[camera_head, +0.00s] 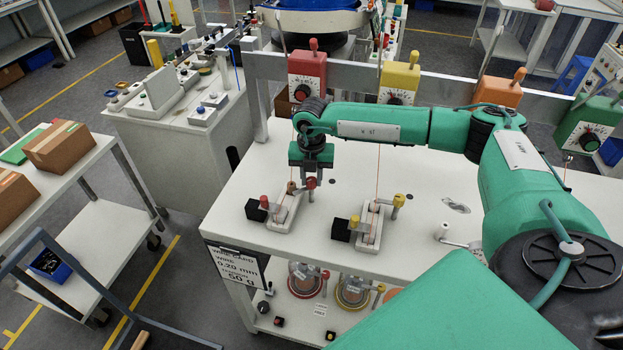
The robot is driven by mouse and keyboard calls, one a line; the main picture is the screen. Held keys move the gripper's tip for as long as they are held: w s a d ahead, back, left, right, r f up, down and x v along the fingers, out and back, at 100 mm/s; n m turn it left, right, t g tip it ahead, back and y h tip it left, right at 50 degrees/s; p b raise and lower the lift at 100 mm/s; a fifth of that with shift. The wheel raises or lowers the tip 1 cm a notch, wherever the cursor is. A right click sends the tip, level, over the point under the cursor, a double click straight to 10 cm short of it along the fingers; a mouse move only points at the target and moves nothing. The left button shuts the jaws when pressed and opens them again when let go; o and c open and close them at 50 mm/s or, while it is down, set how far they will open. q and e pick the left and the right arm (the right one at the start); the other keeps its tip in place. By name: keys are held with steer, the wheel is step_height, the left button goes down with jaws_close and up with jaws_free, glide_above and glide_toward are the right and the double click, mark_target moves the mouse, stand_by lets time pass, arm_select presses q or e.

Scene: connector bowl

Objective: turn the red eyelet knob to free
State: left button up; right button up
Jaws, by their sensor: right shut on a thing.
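The red eyelet knob (311,183) tops a short post at the right side of the left winding fixture (285,217) on the white bench. My right gripper (311,175) points down over this knob from above and is shut on it. The fingertips are small here and partly hidden, and the knob's exact turn angle cannot be read. A thin orange wire runs down to the fixture. My left gripper is not in view.
A second fixture with a yellow knob (399,200) stands to the right. Red (307,75), yellow (399,80), orange (498,92) and green (588,122) dial boxes line the rear rail. My right arm spans the bench. The bench's left front (235,215) is clear.

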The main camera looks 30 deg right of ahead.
mark_target(311, 179)
steer(key=n+b, duration=0.4)
steer(key=n, duration=0.1)
steer(key=shift+f, duration=0.15)
arm_select(q)
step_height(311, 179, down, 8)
steer(key=b, duration=0.3)
arm_select(e)
steer(key=shift+w+r+n, duration=0.1)
steer(key=shift+r+n, duration=0.05)
steer(key=shift+n, duration=0.9)
steer(key=shift+r+n, duration=0.1)
steer(key=shift+n, duration=0.95)
steer(key=o, duration=1)
step_height(311, 179, up, 7)
steer(key=shift+b, duration=1)
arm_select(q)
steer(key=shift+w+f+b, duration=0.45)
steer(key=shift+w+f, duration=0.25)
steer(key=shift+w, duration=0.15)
arm_select(e)
step_height(311, 179, up, 7)
